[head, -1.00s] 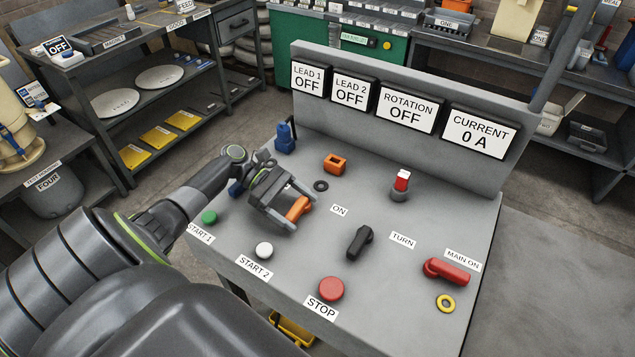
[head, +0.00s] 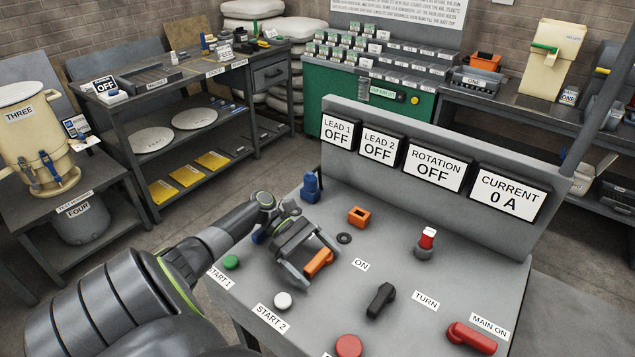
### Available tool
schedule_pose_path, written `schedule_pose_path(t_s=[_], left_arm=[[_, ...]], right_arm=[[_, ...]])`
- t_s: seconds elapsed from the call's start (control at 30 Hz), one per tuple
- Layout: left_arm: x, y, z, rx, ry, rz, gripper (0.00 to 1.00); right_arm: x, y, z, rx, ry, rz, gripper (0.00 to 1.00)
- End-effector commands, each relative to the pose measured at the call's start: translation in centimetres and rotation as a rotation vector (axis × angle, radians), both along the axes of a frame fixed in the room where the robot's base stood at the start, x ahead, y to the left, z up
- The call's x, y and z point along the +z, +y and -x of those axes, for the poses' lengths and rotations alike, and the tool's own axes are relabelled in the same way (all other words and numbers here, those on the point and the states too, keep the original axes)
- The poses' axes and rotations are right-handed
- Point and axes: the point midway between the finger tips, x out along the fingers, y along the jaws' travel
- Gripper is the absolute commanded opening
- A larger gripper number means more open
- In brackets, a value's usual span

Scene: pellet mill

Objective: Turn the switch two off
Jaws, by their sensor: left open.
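No label reading switch two can be made out. The grey control desk (head: 440,290) carries a black rotary switch (head: 380,299) between the ON and TURN labels, and a red handle (head: 472,337) by MAIN ON. A green button (head: 231,262) is by START 1, a white button (head: 283,301) by START 2. Displays read LEAD 1 OFF (head: 341,131), LEAD 2 OFF (head: 381,147), ROTATION OFF (head: 433,168). My left gripper (head: 321,268) is open over the desk's left part, left of the black switch. An orange piece (head: 318,262) shows between its fingers; contact is unclear. My right gripper is out of view.
A red button (head: 348,345) is at the front edge. The upright display panel borders the desk's back.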

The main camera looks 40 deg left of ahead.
Motion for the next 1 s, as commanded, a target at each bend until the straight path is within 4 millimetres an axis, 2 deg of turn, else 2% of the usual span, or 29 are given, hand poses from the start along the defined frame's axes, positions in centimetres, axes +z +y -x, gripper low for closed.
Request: schedule_pose_path(t_s=[0.17,0.27,0.8,1.0], left_arm=[[0.3,0.6,-0.1,0.0,-0.005,-0.001,1.0],[0.7,1.9,0.0,0.001,-0.007,-0.004,1.0],[5.4,13.5,1.4,0.004,-0.004,-0.002,1.0],[6.4,15.4,1.7,0.001,0.0,-0.001,1.0]], right_arm=[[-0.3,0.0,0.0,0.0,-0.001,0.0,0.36],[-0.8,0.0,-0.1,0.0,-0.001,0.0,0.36],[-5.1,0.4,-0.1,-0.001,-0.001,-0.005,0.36],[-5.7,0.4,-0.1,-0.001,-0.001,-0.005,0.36]])
